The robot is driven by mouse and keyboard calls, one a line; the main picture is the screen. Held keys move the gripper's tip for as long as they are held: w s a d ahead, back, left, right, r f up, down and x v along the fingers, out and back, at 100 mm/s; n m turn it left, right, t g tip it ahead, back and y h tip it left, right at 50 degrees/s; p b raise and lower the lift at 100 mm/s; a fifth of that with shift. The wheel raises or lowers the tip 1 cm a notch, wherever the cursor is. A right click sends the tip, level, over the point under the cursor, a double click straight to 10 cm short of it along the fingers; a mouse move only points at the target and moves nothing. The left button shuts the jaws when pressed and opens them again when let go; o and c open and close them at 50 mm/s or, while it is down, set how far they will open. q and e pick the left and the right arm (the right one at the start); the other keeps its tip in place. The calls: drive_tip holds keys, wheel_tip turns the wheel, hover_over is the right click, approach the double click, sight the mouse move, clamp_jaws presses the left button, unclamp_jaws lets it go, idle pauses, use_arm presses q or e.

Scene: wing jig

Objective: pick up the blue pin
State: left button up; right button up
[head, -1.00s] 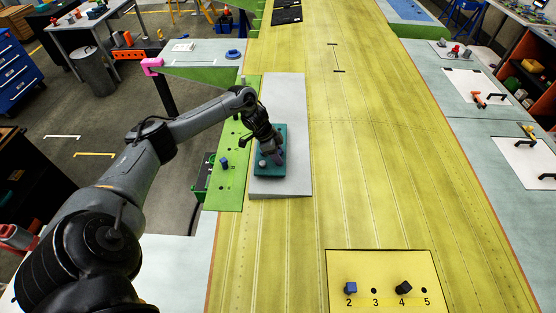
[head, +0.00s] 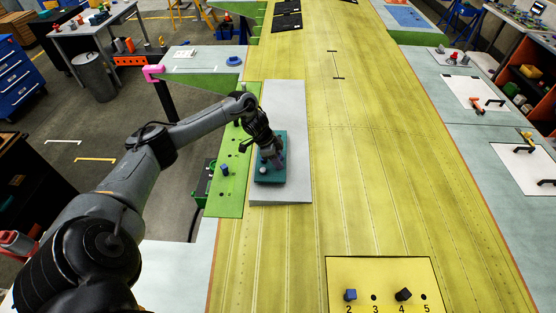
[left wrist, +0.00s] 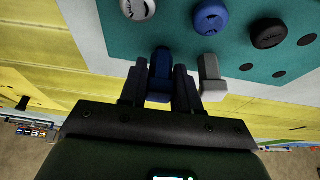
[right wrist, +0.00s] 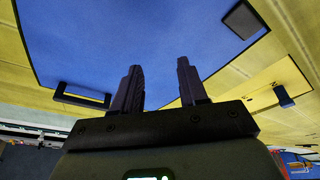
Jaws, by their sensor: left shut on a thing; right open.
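A dark blue pin (left wrist: 160,68) stands between the fingers of my left gripper (left wrist: 160,76) in the left wrist view. The gripper is shut on it, at the edge of a teal block (left wrist: 170,38). Whether the pin's lower end is still in the block cannot be told. A grey pin (left wrist: 210,75) is just right of the fingers. In the head view my left gripper (head: 269,150) is over the teal block (head: 268,178) and hides part of it. My right gripper (right wrist: 158,68) is open and empty in the right wrist view.
White (left wrist: 137,8), blue (left wrist: 210,17) and black (left wrist: 268,33) round-topped pieces stand on the teal block, with empty holes beside them. A yellow plate (head: 385,275) holds a blue block (head: 350,295) and a black block (head: 403,294). The yellow wing surface (head: 370,180) is mostly clear.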

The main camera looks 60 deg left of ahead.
sight(280, 156)
use_arm(q)
drive_tip(key=shift+r+p, duration=0.4)
drive_tip(key=shift+r, duration=0.25)
use_arm(e)
drive_tip(key=shift+r, duration=0.65)
use_arm(q)
wheel_tip(280, 156, up, 2)
drive_tip(key=shift+r+p, duration=0.1)
drive_tip(key=shift+p, duration=0.95)
drive_tip(key=shift+s+d+r+p, duration=0.25)
drive_tip(key=shift+d+r+p, duration=0.65)
drive_tip(key=shift+d+p, duration=0.25)
drive_tip(key=s+d+r, duration=0.2)
drive_tip(key=d+r, duration=0.2)
drive_tip(key=d, duration=0.5)
drive_tip(key=shift+r+b, duration=0.35)
drive_tip(key=shift+r, duration=0.05)
use_arm(e)
wheel_tip(280, 156, up, 4)
drive_tip(key=shift+f, duration=0.15)
drive_tip(key=shift+d, duration=0.15)
use_arm(q)
drive_tip(key=shift+a+m, duration=0.1)
drive_tip(key=shift+m, duration=0.2)
